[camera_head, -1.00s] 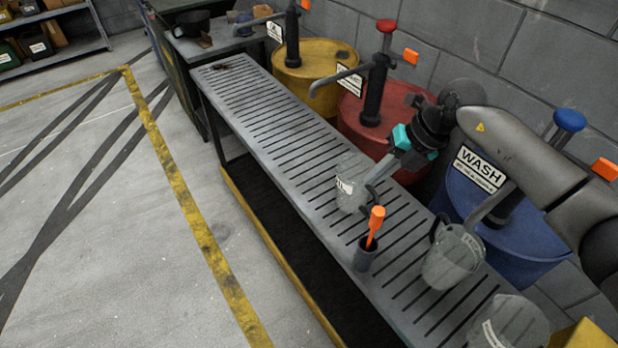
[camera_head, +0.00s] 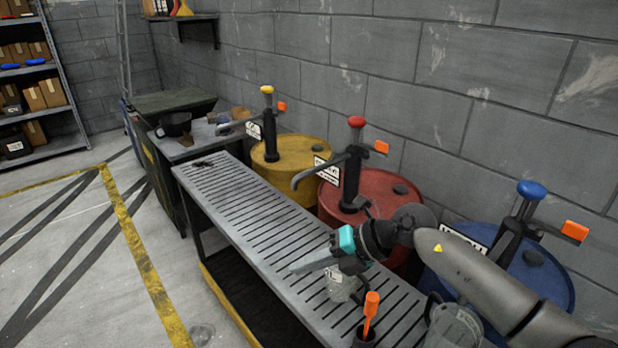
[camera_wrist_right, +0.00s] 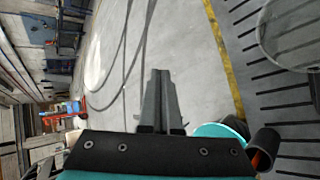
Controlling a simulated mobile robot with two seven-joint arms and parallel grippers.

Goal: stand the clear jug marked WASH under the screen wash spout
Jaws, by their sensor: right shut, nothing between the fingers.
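A clear jug (camera_head: 342,284) with a pale label stands on the slatted bench, partly behind my right gripper; its lettering is too small to read. A second clear jug (camera_head: 453,328) stands nearer, at the lower edge. The blue drum (camera_head: 545,272) carries the wash pump (camera_head: 516,225); my right arm hides its spout and most of its label. My right gripper (camera_head: 292,269) is shut and empty, pointing left above the bench near the first jug. In the right wrist view its fingers (camera_wrist_right: 160,78) are together, and a clear jug (camera_wrist_right: 290,32) shows at upper right. My left gripper is not in view.
A red drum (camera_head: 385,190) and a yellow drum (camera_head: 300,165) with pumps stand behind.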

